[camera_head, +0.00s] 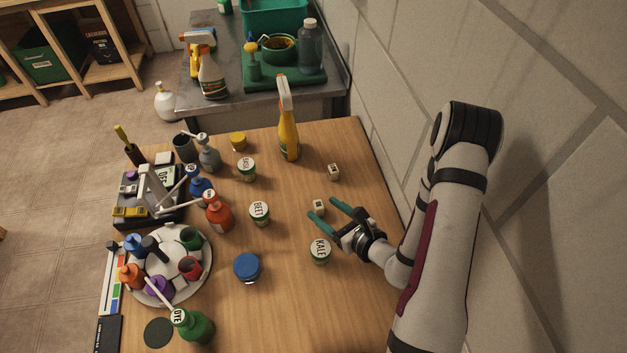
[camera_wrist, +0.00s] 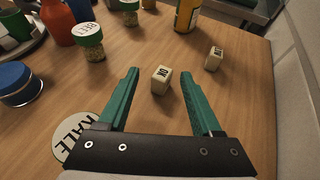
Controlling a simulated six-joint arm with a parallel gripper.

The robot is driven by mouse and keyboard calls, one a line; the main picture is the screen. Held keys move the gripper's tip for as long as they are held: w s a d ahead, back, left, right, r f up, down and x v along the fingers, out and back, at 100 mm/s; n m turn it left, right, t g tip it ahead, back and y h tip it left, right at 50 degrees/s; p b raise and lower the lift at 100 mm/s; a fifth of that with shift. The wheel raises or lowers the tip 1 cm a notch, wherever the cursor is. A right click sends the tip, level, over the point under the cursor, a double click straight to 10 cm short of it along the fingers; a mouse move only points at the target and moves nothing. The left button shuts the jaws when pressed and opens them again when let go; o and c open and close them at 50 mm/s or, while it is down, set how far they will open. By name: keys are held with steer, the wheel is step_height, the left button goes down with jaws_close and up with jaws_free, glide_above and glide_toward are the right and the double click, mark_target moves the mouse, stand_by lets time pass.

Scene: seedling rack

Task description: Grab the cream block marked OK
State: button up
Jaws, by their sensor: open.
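Two small cream blocks with dark markings stand on the wooden table. The nearer block (camera_head: 319,207) lies at my fingertips, and in the wrist view this block (camera_wrist: 161,80) shows between and slightly beyond them. Its lettering looks like two characters, but I cannot read it surely. The other block (camera_head: 333,171) stands farther back; in the wrist view this second block (camera_wrist: 214,59) is beyond my right finger, its mark too small to read. My gripper (camera_head: 322,207) is open and empty, its green fingers apart in the wrist view (camera_wrist: 160,74).
The BEET jar (camera_head: 260,213) and blue-lidded jar (camera_head: 247,268) are to the left. A yellow spray bottle (camera_head: 289,135) stands behind. Table around the blocks is clear.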

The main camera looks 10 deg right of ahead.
mark_target(314, 201)
steer(key=x, duration=0.7)
steer(key=shift+w+d+f, duration=0.15)
steer(key=shift+f, duration=0.25)
jaws_close()
